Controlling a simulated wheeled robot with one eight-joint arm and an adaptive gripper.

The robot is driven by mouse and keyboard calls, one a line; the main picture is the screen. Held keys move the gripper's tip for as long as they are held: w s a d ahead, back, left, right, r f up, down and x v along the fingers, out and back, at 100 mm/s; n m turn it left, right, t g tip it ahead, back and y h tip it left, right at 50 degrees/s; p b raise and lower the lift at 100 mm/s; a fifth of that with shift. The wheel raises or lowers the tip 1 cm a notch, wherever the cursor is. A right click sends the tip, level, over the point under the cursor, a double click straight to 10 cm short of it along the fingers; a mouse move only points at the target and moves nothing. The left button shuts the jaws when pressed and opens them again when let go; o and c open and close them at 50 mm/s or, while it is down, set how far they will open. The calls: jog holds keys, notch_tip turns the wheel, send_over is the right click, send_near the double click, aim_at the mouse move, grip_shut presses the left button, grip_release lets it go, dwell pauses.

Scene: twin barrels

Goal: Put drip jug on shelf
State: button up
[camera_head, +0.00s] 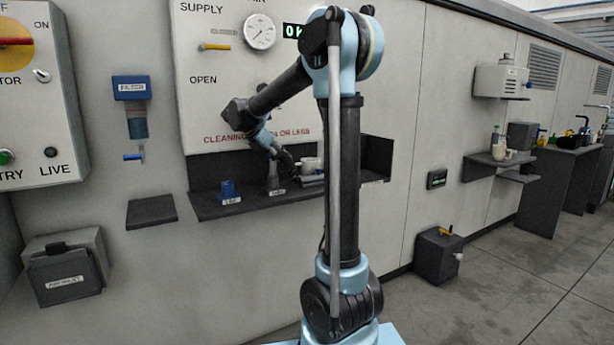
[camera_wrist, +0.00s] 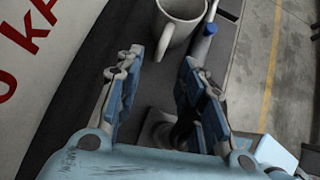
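A white mug-like jug (camera_head: 310,165) stands on the long dark shelf (camera_head: 215,209) at the wall, partly hidden by my arm. I cannot tell for certain that it is the drip jug. In the wrist view the white jug (camera_wrist: 184,12) is at the top, beyond the fingertips, its handle facing my gripper. My gripper (camera_head: 288,168) is low over the shelf, just left of the jug. In the wrist view my gripper (camera_wrist: 160,68) has its fingers apart, with nothing gripped between them. Its fingertips are near the handle; contact cannot be told.
A small dark ledge (camera_head: 150,212) is empty. Another shelf (camera_head: 486,159) farther right holds bottles and a pale vessel. A dark box (camera_head: 438,257) stands on the floor.

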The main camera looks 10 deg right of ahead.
aim_at(294, 177)
jog(key=shift+x, duration=4.7)
grip_shut()
